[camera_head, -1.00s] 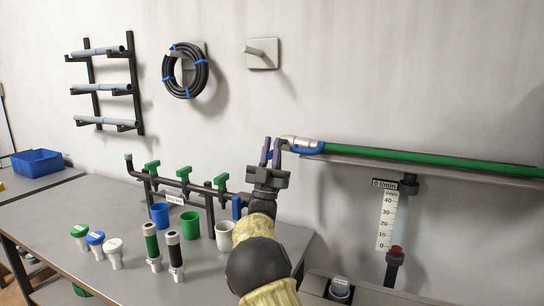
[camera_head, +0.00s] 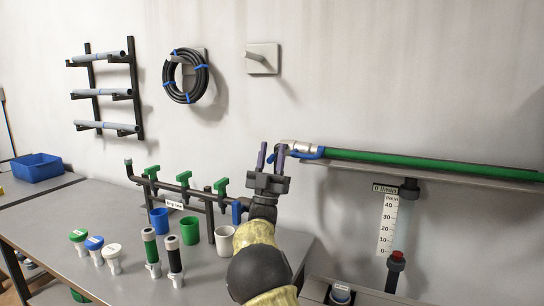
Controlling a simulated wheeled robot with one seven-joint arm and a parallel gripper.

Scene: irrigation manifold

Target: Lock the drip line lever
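A grey metal coupling (camera_head: 290,144) sits at the left end of the green drip line pipe (camera_head: 430,162). A blue lever (camera_head: 309,154) lies along the coupling, pointing right towards the pipe. A smaller blue part (camera_head: 271,158) shows left of the coupling, between my fingers in the picture. My gripper (camera_head: 271,154) points up with two purple fingers spread apart, and I see nothing held between them. Its right finger overlaps the left end of the coupling in the picture; I cannot tell whether they touch.
The pipe rests along a grey shelf (camera_head: 420,174). A flow gauge (camera_head: 388,224) hangs below it. Left of my arm, a black manifold (camera_head: 190,188) with green valves stands on the bench (camera_head: 60,208), with cups and fittings in front. A hose coil (camera_head: 186,76) hangs on the wall.

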